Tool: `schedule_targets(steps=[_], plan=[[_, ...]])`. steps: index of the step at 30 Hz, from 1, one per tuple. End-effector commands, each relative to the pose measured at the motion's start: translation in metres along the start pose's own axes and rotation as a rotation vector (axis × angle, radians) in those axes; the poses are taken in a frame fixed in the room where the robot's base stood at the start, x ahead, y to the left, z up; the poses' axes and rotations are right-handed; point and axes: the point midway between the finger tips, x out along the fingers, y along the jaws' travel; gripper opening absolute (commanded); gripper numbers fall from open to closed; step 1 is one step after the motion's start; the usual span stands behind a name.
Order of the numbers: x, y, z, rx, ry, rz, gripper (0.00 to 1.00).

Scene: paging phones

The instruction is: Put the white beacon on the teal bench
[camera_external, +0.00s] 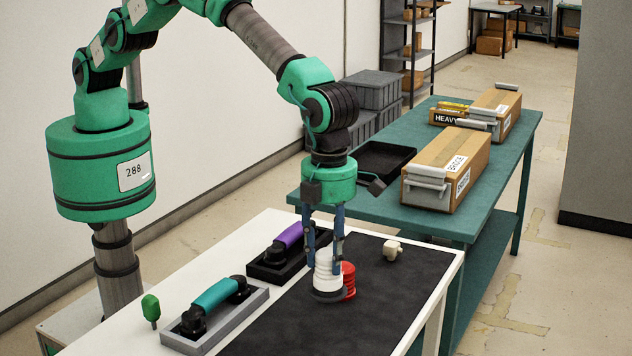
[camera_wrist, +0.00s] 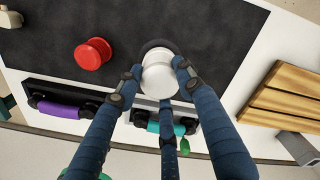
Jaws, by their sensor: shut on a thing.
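The white beacon (camera_external: 326,273) is a ribbed white cylinder with a dark base, upright at the black mat on the white table. In the wrist view the white beacon (camera_wrist: 158,76) sits between my fingertips. My gripper (camera_external: 325,247) points down with its blue fingers shut around the beacon; I cannot tell whether the base touches the mat. A red beacon (camera_external: 348,280) stands right beside it, partly hidden behind it; it also shows in the wrist view (camera_wrist: 92,54). The teal bench (camera_external: 453,221) stands beyond the white table.
On the bench are cardboard boxes (camera_external: 442,172) with handsets and a black tray (camera_external: 383,162). The white table holds a purple-handled phone (camera_external: 288,240), a teal-handled phone (camera_external: 214,297), a green item (camera_external: 151,309) and a cream part (camera_external: 392,250). The bench's near corner looks bare.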

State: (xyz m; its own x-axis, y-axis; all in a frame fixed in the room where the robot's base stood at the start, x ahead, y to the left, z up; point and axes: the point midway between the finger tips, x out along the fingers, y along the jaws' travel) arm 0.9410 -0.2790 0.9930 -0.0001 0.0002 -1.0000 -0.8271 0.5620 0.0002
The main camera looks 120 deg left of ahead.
Motion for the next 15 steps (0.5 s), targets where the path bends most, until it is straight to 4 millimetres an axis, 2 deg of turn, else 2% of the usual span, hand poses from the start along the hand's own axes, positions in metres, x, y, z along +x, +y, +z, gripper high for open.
schedule_targets(steps=[5, 8, 15], plan=[[0.000, 0.019, 0.031, -0.043, -0.001, -0.001, 0.00], [0.001, 0.038, 0.056, -0.080, 0.000, -0.001, 0.00], [0.005, 0.098, 0.124, -0.193, 0.000, 0.000, 0.00]])
